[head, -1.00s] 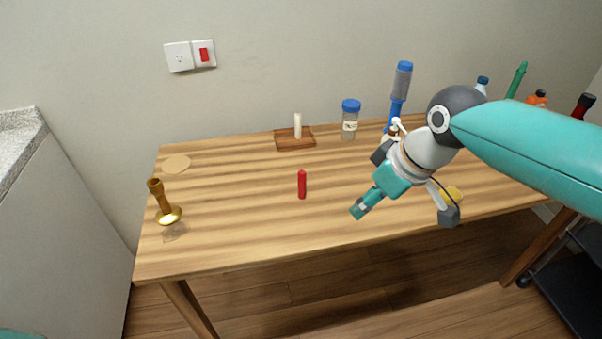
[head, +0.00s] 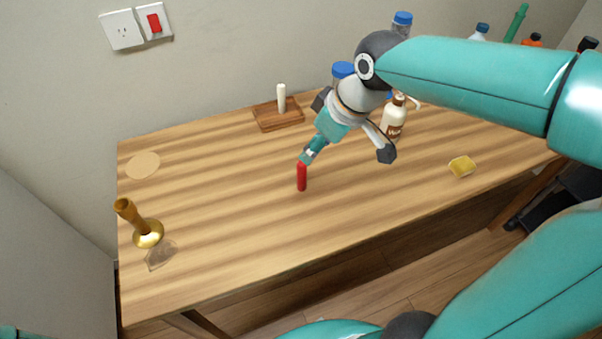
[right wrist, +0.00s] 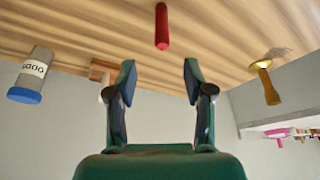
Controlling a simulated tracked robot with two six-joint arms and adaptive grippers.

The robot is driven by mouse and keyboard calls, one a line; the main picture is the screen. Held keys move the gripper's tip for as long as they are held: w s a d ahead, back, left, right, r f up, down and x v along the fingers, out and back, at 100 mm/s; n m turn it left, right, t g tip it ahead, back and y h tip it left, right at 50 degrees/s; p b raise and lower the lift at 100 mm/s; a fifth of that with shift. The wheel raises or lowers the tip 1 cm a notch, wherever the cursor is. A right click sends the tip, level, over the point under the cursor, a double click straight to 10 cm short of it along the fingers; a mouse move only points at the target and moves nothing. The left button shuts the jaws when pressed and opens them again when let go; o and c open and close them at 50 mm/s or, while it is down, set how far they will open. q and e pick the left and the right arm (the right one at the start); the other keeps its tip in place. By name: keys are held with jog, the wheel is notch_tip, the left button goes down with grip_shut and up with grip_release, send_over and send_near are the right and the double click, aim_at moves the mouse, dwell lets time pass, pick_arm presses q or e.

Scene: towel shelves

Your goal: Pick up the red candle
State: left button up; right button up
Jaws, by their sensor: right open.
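The red candle (head: 301,178) stands upright near the middle of the wooden table. My right gripper (head: 307,156) is just above the candle's top in the head view. In the right wrist view the right gripper (right wrist: 159,78) is open, with nothing between its fingers. There the candle (right wrist: 162,27) shows beyond the fingertips, roughly centred between them. I cannot tell whether a finger touches it. My left gripper is not in view.
A brass candlestick (head: 148,232) stands at the table's left. A white candle (head: 281,98) on a wooden tray (head: 263,121) and a blue-lidded jar (head: 342,70) are behind. The table's front is clear.

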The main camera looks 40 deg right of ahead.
aim_at(298, 170)
jog(key=shift+b+x, duration=0.45)
jog(key=shift+x, duration=5.55)
jog(key=shift+s+a, duration=0.1)
grip_shut()
